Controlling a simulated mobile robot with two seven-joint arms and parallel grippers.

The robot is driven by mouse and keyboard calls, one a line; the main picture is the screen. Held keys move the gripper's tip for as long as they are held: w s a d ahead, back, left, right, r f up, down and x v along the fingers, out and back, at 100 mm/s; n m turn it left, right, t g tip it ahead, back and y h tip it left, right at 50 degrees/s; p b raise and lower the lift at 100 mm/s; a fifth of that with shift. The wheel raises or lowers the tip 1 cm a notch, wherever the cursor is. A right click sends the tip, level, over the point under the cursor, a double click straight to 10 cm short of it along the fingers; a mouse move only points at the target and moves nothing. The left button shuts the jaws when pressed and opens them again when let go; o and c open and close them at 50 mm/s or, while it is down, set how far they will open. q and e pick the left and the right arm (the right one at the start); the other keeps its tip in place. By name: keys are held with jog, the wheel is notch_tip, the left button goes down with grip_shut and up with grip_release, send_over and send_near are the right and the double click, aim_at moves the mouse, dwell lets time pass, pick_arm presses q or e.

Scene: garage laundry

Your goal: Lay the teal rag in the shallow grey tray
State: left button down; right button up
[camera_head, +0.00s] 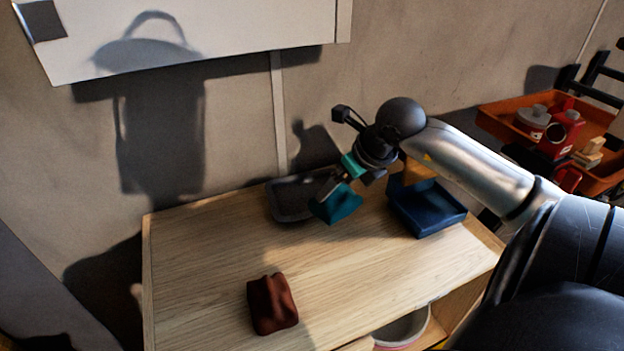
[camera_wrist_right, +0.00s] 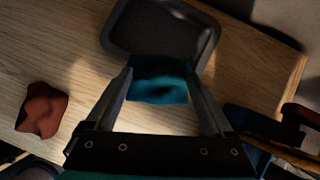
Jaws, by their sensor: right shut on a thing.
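The teal rag (camera_head: 338,204) is held in my right gripper (camera_head: 330,188), above the table close to the shallow grey tray. In the right wrist view the rag (camera_wrist_right: 158,82) sits between the two fingers (camera_wrist_right: 160,85). The shallow grey tray (camera_head: 285,213) lies at the back of the wooden table; in the right wrist view its dark flat floor and rim (camera_wrist_right: 150,30) show just beyond the rag. The rag overlaps the tray's near edge in that view. The gripper and rag hide part of the tray in the head view. My left gripper is not in view.
A dark red cloth (camera_head: 272,303) lies at the front of the wooden tabletop (camera_head: 200,250). A blue tray (camera_head: 428,212) stands right of the grey tray. An orange bin (camera_head: 500,112) with red and white containers is at the far right. The table's middle is clear.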

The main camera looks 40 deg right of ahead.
jog(key=w, duration=0.3)
jog(key=shift+r, duration=0.1)
jog(key=w, duration=0.5)
jog(key=shift+w, duration=0.15)
notch_tip(320, 180, down, 3)
jog(key=shift+f+b, duration=0.1)
jog(key=shift+b, duration=0.55)
jog(key=shift+f, duration=0.3)
jog(key=shift+r, duration=0.1)
jog(key=o, duration=1.1)
jog(key=shift+c, duration=0.2)
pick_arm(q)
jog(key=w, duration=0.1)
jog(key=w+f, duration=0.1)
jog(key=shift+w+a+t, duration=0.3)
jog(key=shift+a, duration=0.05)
